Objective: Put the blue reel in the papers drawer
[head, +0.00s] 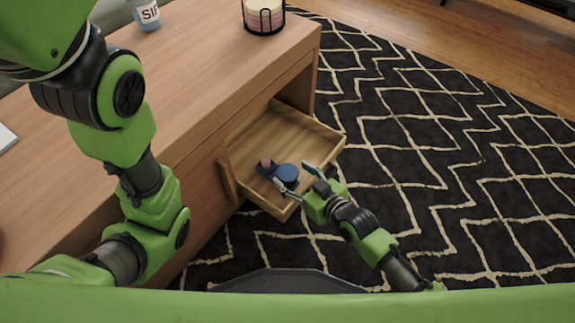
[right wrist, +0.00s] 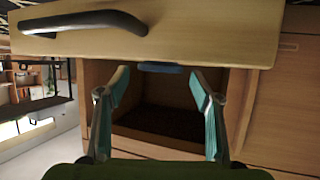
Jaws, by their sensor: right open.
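The blue reel (head: 288,172) lies inside the open drawer (head: 322,134), near its front. My right gripper (head: 296,177) is open at the drawer's front, with its fingertips apart on either side of the reel. In the right wrist view a small blue strip of the reel (right wrist: 163,68) shows past the edge of the drawer front (right wrist: 215,35), between the open fingers (right wrist: 160,83). I cannot tell whether the fingers touch the reel. My left arm shows at the left of the head view, but its gripper is out of the frame.
A small pinkish-brown thing (head: 266,163) lies beside the reel in the drawer. The wooden cabinet top (head: 215,65) carries a cup (head: 147,13) and a candle in a black wire holder (head: 264,15). A dark patterned rug (head: 450,150) lies clear on the right.

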